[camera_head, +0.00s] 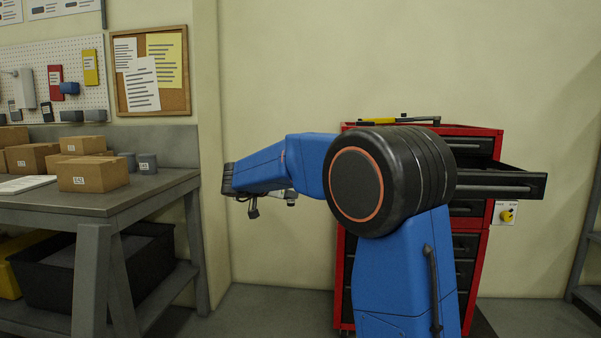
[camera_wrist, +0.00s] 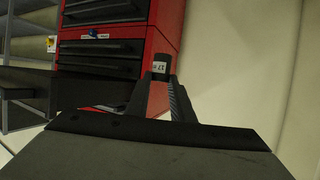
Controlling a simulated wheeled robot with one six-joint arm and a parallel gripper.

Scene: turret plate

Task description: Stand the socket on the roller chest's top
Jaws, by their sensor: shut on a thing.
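My gripper (camera_wrist: 161,80) is shut on the socket (camera_wrist: 160,67), a small dark-grey piece with a white marked label, held between the fingertips in the wrist view. The red roller chest (camera_wrist: 165,30) with black drawers is to the left of and behind the socket there. In the head view, the roller chest (camera_head: 484,255) stands behind my arm, which hides much of its front and top. My gripper is left of the chest there, apart from it. I cannot make out the socket clearly in the head view.
A yellow-and-black tool (camera_head: 390,120) lies on the chest's top. A drawer (camera_head: 505,185) juts out at the chest's right. A workbench (camera_head: 120,198) with several cardboard boxes stands at left. A yellow switch (camera_head: 507,215) is beside the chest.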

